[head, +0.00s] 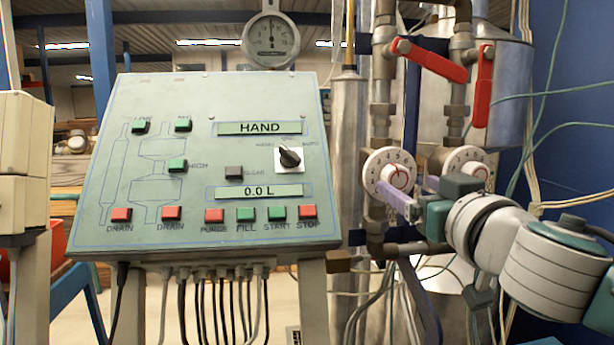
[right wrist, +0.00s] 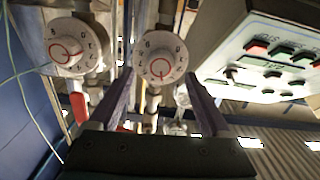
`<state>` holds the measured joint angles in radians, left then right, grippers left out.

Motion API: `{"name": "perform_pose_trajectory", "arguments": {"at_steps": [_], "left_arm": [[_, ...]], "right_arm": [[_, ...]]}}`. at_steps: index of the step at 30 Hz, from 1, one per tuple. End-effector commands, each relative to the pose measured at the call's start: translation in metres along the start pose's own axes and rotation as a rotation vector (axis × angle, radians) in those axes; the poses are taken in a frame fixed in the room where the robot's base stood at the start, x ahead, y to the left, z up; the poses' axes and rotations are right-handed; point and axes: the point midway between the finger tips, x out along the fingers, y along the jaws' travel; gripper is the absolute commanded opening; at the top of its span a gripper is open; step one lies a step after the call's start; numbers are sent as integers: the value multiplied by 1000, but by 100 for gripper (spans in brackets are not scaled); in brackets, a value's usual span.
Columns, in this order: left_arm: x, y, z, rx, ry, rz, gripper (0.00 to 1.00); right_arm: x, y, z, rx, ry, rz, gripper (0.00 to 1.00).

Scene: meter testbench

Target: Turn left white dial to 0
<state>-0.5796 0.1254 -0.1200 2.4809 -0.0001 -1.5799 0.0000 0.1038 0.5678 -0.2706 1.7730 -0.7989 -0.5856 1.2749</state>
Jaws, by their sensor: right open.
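The left white dial (head: 388,170) is a round knob with dark numbers and a red ring mark, on a pipe right of the control panel. In the right wrist view, which is turned over, it is the dial (right wrist: 160,58) near the middle. My right gripper (head: 402,200) is open, its purple fingers close to the dial's lower front. In the right wrist view the fingers (right wrist: 158,85) stand apart on either side of the dial's lower part; contact cannot be told. My left gripper is not in view. The dial's exact setting is too small to read surely.
The right white dial (head: 466,166) is close beside, partly behind my right gripper. Red valve levers (head: 430,60) hang above the dials. The sloping control panel (head: 200,130) with buttons and a rotary switch stands left. Pipes and cables run below the dials.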

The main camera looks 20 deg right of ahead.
Motion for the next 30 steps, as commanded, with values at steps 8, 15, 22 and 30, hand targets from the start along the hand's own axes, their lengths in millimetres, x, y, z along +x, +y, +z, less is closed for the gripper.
{"name": "perform_pose_trajectory", "arguments": {"at_steps": [8,15,22,30], "left_arm": [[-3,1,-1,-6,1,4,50],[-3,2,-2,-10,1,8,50],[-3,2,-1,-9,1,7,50],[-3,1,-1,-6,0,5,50]], "right_arm": [[26,0,0,1,0,1,82],[28,0,1,0,-1,0,82],[28,0,1,0,-1,1,65],[28,0,1,0,-1,1,34]]}}
